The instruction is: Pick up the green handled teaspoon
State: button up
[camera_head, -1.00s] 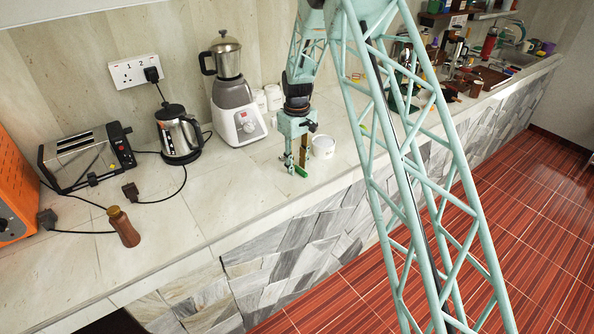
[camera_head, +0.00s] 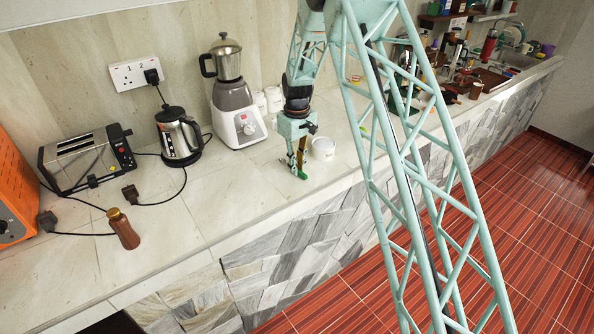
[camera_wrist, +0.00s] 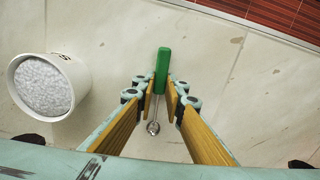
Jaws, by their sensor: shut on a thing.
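The green handled teaspoon (camera_wrist: 162,71) lies between the fingertips of my gripper (camera_wrist: 161,92) in the wrist view. Its green handle points up the picture and its small metal bowl (camera_wrist: 153,128) shows below, between the fingers. My gripper is shut on the teaspoon near the lower end of the handle. In the head view my gripper (camera_head: 297,170) points down at the counter, with a bit of green at its tips. I cannot tell whether the teaspoon is clear of the counter.
A white tub (camera_head: 323,148) with pale grains (camera_wrist: 43,87) stands right beside my gripper. A blender (camera_head: 235,105) and a kettle (camera_head: 179,136) stand to the left at the back. The counter's front edge is close, and a brown bottle (camera_head: 123,228) stands further left.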

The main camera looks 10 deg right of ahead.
jog(key=shift+r, duration=0.1)
jog(key=shift+r, duration=1.6)
jog(key=shift+s+r, duration=0.1)
jog(key=shift+s, duration=0.1)
jog(key=s+r, duration=0.1)
jog(key=s, duration=1.4)
jog(key=shift+s+a+r+p, duration=0.2)
jog(key=shift+s+a+p, duration=0.1)
jog(key=shift+a, duration=0.15)
jog(key=shift+w, duration=0.1)
